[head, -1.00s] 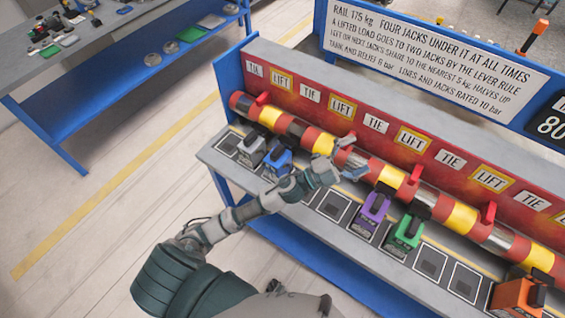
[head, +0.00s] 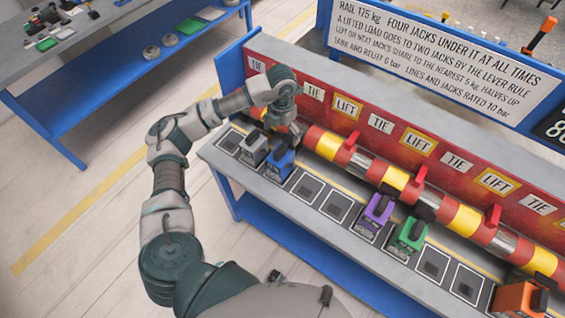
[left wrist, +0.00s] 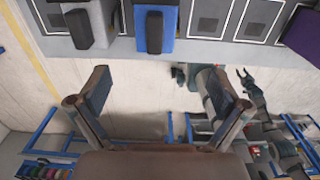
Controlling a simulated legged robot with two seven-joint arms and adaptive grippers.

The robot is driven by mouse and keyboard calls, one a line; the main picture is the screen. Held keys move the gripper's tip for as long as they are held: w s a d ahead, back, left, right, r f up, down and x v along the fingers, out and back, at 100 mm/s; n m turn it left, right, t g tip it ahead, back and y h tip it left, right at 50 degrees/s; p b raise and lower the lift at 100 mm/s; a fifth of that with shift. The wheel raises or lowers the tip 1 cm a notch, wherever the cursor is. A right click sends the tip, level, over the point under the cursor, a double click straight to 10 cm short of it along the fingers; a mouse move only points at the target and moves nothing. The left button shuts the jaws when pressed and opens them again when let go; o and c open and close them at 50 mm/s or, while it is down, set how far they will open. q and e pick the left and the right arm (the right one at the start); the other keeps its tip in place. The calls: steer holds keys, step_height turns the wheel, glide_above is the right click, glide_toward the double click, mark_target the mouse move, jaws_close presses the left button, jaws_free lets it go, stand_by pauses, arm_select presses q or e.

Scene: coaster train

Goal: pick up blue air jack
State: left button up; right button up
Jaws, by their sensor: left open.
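The blue air jack (head: 279,162) stands on its pad on the bench shelf, between a grey jack (head: 253,149) and empty square pads. My left gripper (head: 291,132) is just above and behind the blue jack in the head view. In the left wrist view its two fingers (left wrist: 158,92) are spread wide with nothing between them. There the blue jack's dark handle (left wrist: 154,32) lies beyond the fingertips, roughly centred between them. A small claw (left wrist: 245,80) at the right of that view appears to be my right gripper; its jaws are too small to judge.
A red and yellow rail (head: 395,178) runs close behind the jacks. A purple jack (head: 376,213), a green jack (head: 408,235) and an orange jack (head: 518,299) stand farther right. A sign (head: 440,70) stands behind. Pads between blue and purple are empty.

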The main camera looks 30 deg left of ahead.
mark_target(281, 156)
arm_select(q)
steer(key=f, duration=0.2)
steer(key=a+f, duration=0.1)
steer(key=f, duration=0.5)
steer(key=shift+a, duration=0.35)
steer(key=shift+d+f, duration=0.3)
steer(key=shift+f, duration=0.25)
steer(key=f, duration=0.2)
steer(key=f+p, duration=0.1)
steer(key=f, duration=0.1)
steer(key=shift+w+d+f, duration=0.1)
steer(key=shift+w+d, duration=0.05)
steer(key=shift+d, duration=0.25)
steer(key=shift+a+f, duration=0.1)
steer(key=shift+f, duration=0.15)
steer(key=shift+a+f, duration=0.15)
steer(key=shift+a, duration=0.4)
steer(key=c, duration=0.6)
steer(key=shift+d, duration=0.4)
steer(key=c, duration=1.2)
steer(key=shift+w+d, duration=0.1)
steer(key=shift+c, duration=0.3)
